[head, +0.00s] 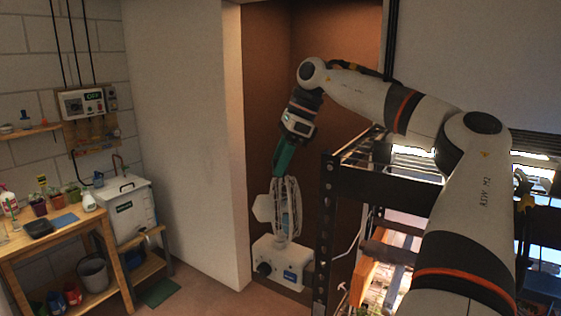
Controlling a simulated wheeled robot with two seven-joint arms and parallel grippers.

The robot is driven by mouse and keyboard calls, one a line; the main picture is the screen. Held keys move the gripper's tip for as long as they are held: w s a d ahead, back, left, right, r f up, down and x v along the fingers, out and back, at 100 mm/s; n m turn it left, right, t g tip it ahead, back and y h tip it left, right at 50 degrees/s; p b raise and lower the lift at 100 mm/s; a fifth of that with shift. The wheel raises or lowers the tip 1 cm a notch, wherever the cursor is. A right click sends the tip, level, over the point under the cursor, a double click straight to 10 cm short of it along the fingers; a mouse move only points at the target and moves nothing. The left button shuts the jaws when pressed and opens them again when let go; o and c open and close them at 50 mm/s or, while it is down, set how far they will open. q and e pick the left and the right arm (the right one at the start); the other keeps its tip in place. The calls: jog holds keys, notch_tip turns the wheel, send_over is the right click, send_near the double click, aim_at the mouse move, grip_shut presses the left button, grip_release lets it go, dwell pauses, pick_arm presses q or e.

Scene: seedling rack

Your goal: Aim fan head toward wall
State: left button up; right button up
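The fan stands in the brown-walled recess, on a white box-shaped base (283,262) with a dark knob on its left side. Its wire-caged head (288,210) shows nearly edge-on, with a pale housing (263,208) sticking out to the left. The open face of the cage seems turned to the right, toward the rack. My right gripper (280,174) points down at the top of the fan head, its green fingers at or just above the cage. I cannot tell whether they touch it or how far apart they are. My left gripper is out of view.
A black metal rack (328,225) with lit shelves stands right of the fan, under my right arm. A white wall (185,130) edges the recess on the left. A wooden bench (55,240) with pots and a white box (128,208) stand further left.

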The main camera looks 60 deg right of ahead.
jog(key=shift+o, duration=0.4)
jog(key=shift+f, duration=0.1)
jog(key=shift+s+d+r, duration=0.1)
jog(key=shift+r, duration=0.1)
jog(key=b+v, duration=0.1)
jog(key=v, duration=1)
jog(key=shift+r, duration=0.25)
